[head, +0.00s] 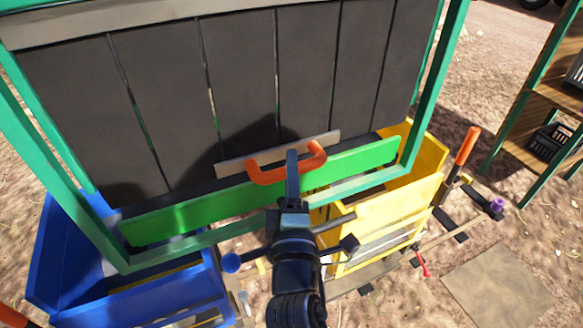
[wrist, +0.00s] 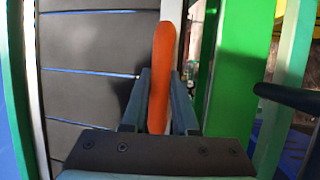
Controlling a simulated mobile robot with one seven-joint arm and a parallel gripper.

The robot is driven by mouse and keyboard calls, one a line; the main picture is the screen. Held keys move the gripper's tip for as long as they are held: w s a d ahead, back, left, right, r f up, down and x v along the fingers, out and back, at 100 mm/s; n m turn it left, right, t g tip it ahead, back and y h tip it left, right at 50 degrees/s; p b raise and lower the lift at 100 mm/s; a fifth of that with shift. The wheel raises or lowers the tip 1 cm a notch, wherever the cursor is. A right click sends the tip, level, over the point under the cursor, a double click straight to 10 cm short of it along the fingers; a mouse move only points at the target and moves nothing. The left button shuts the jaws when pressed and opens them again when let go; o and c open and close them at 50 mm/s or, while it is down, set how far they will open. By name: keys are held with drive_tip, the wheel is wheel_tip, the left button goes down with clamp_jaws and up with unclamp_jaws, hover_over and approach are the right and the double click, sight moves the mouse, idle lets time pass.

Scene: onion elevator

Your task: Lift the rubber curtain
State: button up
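The rubber curtain (head: 245,75) is a row of wide dark strips hanging in a green frame, with narrow gaps between them. An orange handle (head: 264,178) on a pale bar (head: 237,166) sits at its lower edge. My gripper (head: 292,160) is at the middle of the handle. In the wrist view the orange handle (wrist: 165,70) stands between my two fingers (wrist: 160,100), which appear closed against both its sides. The curtain strips (wrist: 90,100) show left of them. The exact finger contact is partly hidden.
A bright green crossbar (head: 200,209) runs below the curtain inside the green frame (head: 425,95). A blue bin (head: 65,275) stands below left, and a yellow bin (head: 390,210) below right. A wooden shelf (head: 555,95) stands at the far right.

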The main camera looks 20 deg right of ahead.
clamp_jaws()
idle(1.0)
